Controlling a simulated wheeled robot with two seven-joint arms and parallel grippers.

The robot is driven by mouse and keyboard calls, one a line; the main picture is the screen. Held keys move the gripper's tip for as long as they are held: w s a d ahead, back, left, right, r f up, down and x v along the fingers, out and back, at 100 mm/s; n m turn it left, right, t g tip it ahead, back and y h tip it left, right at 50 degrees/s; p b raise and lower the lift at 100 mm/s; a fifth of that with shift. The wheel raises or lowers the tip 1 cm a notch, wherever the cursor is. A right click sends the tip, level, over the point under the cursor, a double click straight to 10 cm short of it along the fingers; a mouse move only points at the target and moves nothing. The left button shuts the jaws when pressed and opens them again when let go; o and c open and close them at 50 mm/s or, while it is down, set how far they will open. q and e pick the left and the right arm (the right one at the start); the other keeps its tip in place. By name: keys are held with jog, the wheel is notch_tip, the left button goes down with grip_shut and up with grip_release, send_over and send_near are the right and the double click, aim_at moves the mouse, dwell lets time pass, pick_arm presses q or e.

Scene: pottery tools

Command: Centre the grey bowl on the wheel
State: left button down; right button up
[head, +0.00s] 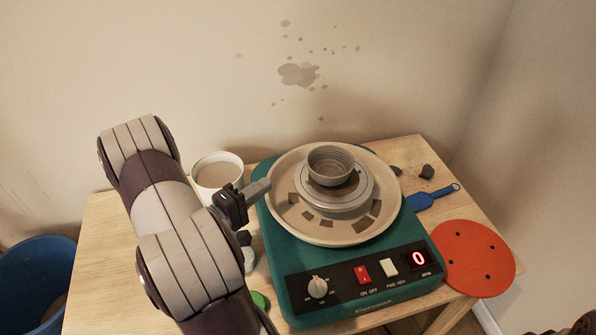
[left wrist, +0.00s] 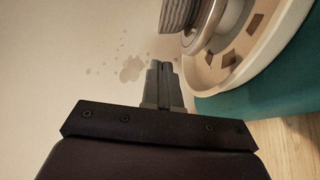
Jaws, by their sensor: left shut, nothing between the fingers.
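The grey bowl (head: 331,160) stands upright on the round wheel head (head: 345,203) of the pottery wheel. It sits near the middle, perhaps a little toward the back; I cannot tell the exact offset. A dark patch shows at its base. The bowl's ribbed side (left wrist: 176,15) also shows at the top of the left wrist view, beside the wheel head (left wrist: 230,25). My left gripper (head: 266,185) is shut and empty at the left rim of the cream splash pan (head: 290,222), apart from the bowl. Its closed fingers (left wrist: 162,70) point toward the wall.
The teal wheel housing (head: 285,275) has a red switch (head: 363,273) and a display reading 0. A white tub (head: 217,172) stands behind my left gripper. A red-orange disc (head: 478,258) and a blue tool (head: 432,197) lie right. A blue bin (head: 30,275) stands at far left.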

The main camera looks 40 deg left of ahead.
pick_arm(q)
jog(key=w+d, duration=0.4)
jog(key=w, duration=0.4)
jog(key=shift+w, duration=0.25)
